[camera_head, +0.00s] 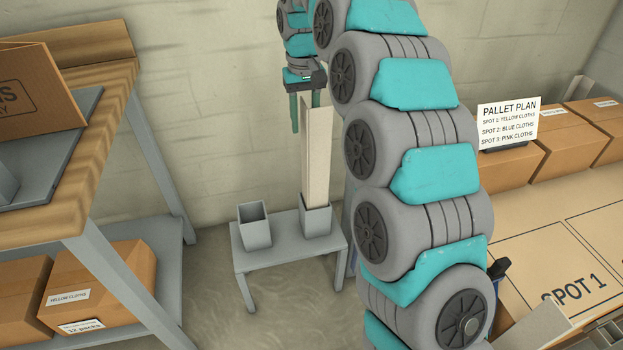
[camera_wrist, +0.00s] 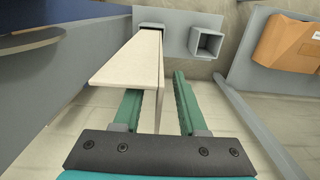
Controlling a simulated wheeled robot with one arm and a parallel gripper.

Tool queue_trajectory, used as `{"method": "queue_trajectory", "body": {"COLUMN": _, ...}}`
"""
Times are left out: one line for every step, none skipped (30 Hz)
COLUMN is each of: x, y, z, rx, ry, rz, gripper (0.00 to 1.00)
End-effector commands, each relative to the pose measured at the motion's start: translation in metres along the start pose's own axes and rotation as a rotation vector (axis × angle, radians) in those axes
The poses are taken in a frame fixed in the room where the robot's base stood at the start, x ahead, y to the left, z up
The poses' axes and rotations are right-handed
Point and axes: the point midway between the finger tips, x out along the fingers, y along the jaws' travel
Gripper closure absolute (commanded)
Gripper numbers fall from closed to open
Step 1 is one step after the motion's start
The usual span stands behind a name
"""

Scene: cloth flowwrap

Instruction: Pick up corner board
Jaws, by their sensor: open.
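The corner board (camera_head: 317,160) is a tall beige L-shaped strip. It stands upright in a grey square holder (camera_head: 316,220) on a small grey stand. My gripper (camera_head: 305,106) is at the board's top end, fingers pointing down and apart. In the wrist view, the board (camera_wrist: 130,62) runs away from me towards its holder. One of its flanges passes in front of the left green finger, and the other shows between the fingers of my gripper (camera_wrist: 157,98), nearer the left one. Whether a finger touches the board I cannot tell.
A second, empty grey holder (camera_head: 254,225) stands left on the stand (camera_head: 285,262); it also shows in the wrist view (camera_wrist: 206,42). A wooden bench (camera_head: 100,130) with cartons below is at left. Pallet spots and cartons (camera_head: 515,160) are at right. The wall is close behind.

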Motion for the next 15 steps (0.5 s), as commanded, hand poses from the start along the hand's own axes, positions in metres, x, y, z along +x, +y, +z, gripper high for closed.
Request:
{"method": "queue_trajectory", "body": {"x": 0.005, "y": -0.002, "z": 0.001, "rx": -0.002, "ry": -0.001, "rz": -0.001, "gripper": 0.59}}
{"method": "queue_trajectory", "body": {"x": 0.009, "y": -0.001, "z": 0.001, "rx": -0.001, "ry": 0.000, "rz": -0.001, "gripper": 0.59}}
{"method": "queue_trajectory", "body": {"x": 0.015, "y": -0.001, "z": 0.001, "rx": -0.001, "ry": -0.002, "rz": -0.001, "gripper": 0.59}}
{"method": "queue_trajectory", "body": {"x": 0.019, "y": -0.001, "z": 0.001, "rx": -0.001, "ry": -0.003, "rz": -0.001, "gripper": 0.59}}
{"method": "queue_trajectory", "body": {"x": 0.022, "y": -0.001, "z": 0.001, "rx": -0.002, "ry": -0.004, "rz": 0.000, "gripper": 0.59}}
{"method": "queue_trajectory", "body": {"x": 0.025, "y": -0.001, "z": 0.001, "rx": -0.002, "ry": -0.002, "rz": 0.000, "gripper": 0.59}}
{"method": "queue_trajectory", "body": {"x": 0.026, "y": -0.001, "z": 0.001, "rx": -0.002, "ry": -0.001, "rz": 0.000, "gripper": 0.59}}
{"method": "queue_trajectory", "body": {"x": 0.027, "y": -0.001, "z": 0.000, "rx": -0.002, "ry": 0.000, "rz": 0.000, "gripper": 0.59}}
{"method": "queue_trajectory", "body": {"x": 0.027, "y": -0.001, "z": 0.000, "rx": -0.002, "ry": 0.001, "rz": 0.001, "gripper": 0.59}}
{"method": "queue_trajectory", "body": {"x": 0.027, "y": -0.001, "z": 0.000, "rx": -0.002, "ry": 0.002, "rz": 0.001, "gripper": 0.59}}
{"method": "queue_trajectory", "body": {"x": 0.027, "y": -0.001, "z": 0.000, "rx": -0.002, "ry": 0.002, "rz": 0.001, "gripper": 0.59}}
{"method": "queue_trajectory", "body": {"x": 0.027, "y": -0.001, "z": 0.000, "rx": -0.002, "ry": 0.002, "rz": 0.000, "gripper": 0.59}}
{"method": "queue_trajectory", "body": {"x": 0.027, "y": -0.001, "z": 0.000, "rx": -0.002, "ry": 0.002, "rz": 0.000, "gripper": 0.59}}
{"method": "queue_trajectory", "body": {"x": 0.027, "y": -0.001, "z": 0.000, "rx": -0.002, "ry": 0.002, "rz": 0.000, "gripper": 0.60}}
{"method": "queue_trajectory", "body": {"x": 0.027, "y": -0.001, "z": 0.000, "rx": -0.002, "ry": 0.001, "rz": 0.000, "gripper": 0.64}}
